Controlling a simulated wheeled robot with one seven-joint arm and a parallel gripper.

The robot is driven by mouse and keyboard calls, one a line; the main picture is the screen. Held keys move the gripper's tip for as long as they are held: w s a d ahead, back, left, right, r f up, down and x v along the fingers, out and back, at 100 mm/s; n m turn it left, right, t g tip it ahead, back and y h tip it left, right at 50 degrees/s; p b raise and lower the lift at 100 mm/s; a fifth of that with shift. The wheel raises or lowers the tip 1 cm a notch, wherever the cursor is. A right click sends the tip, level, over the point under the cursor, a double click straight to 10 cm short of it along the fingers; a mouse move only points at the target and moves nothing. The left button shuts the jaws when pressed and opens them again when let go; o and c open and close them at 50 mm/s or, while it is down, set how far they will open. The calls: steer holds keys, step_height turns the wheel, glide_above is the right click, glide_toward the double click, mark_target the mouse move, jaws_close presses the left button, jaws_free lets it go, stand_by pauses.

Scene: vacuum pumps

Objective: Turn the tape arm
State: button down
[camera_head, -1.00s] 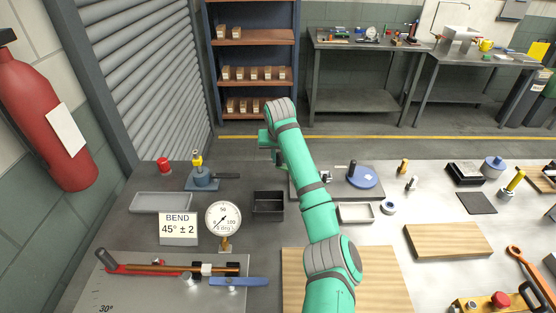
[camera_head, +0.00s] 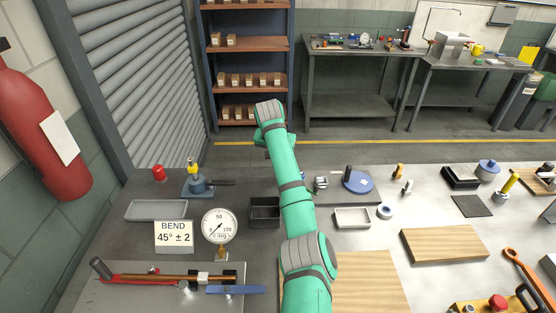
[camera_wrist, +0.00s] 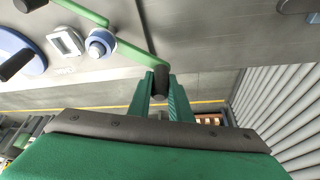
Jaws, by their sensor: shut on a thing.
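The tape arm (camera_wrist: 138,52) is a green bar running from beside a blue roll with a pale centre (camera_wrist: 101,44) to a dark upright knob (camera_wrist: 160,82). My gripper (camera_wrist: 160,88) has its two green fingers shut on this knob, one on each side. A second green bar (camera_wrist: 82,12) lies beyond the roll. A small grey block with a window (camera_wrist: 66,42) and a blue disc with a dark post (camera_wrist: 22,56) are at the left. The disc also shows in the head view (camera_head: 359,184). There my own arm hides the fingers and the tape arm.
A black open bin (camera_head: 264,212) stands left of my arm, and a white tray (camera_head: 352,218) right of it. A dial gauge (camera_head: 220,226) and a BEND sign (camera_head: 174,236) stand at front left. A blue base with a yellow top (camera_head: 195,182) is farther back.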

steer(key=shift+d+r, duration=0.1)
stand_by(0.3)
steer(key=c, duration=1.6)
jaws_free()
steer(key=shift+w, duration=0.1)
steer(key=v, duration=1)
steer(key=shift+s+r, duration=0.3)
